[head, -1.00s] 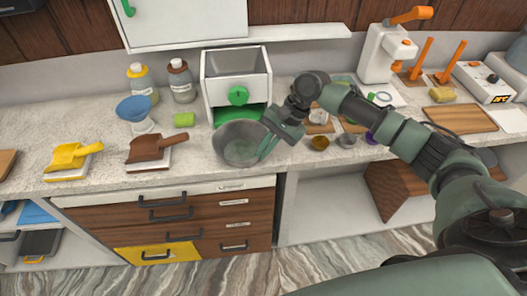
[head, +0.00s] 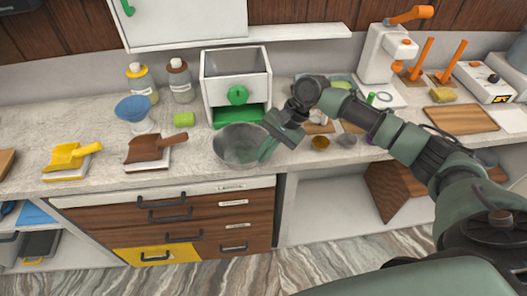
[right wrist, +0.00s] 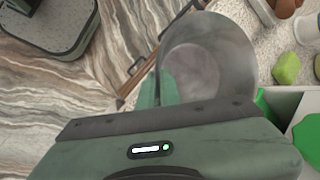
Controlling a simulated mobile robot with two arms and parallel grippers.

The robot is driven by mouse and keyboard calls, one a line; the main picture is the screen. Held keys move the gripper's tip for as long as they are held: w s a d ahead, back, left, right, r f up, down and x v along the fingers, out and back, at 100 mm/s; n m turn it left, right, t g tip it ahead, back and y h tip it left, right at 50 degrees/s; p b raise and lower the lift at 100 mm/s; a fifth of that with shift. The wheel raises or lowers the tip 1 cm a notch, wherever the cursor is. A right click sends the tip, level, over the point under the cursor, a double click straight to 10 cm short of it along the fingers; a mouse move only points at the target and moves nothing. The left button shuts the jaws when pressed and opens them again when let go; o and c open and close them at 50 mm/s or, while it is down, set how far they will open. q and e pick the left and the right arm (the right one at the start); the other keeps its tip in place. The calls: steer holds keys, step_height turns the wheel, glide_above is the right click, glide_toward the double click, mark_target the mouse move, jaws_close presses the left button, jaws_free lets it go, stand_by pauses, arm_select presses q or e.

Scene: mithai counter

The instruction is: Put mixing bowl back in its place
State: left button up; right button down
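The mixing bowl (head: 236,147) is a grey, see-through-looking round bowl over the counter near its front edge, just in front of the white machine with the green knob. My right gripper (head: 268,146) is at the bowl's right rim, its green fingers on either side of the wall, and appears shut on it. In the right wrist view the bowl (right wrist: 215,62) is beyond the gripper (right wrist: 164,86), close against the fingers. The bowl looks nearly level; whether its base touches the counter is unclear. My left gripper is not in view.
The white machine (head: 222,66) stands right behind the bowl. A green block (head: 184,119), a brown scoop (head: 148,147) and a blue funnel (head: 134,107) are to the left. Small bowls, including a golden one (head: 320,142), are to the right. Drawers (head: 180,215) lie below.

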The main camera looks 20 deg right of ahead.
steer(key=shift+f, duration=0.1)
steer(key=c, duration=1.5)
jaws_free()
steer(key=shift+c, duration=0.2)
steer(key=b+v, duration=0.1)
steer(key=v, duration=0.7)
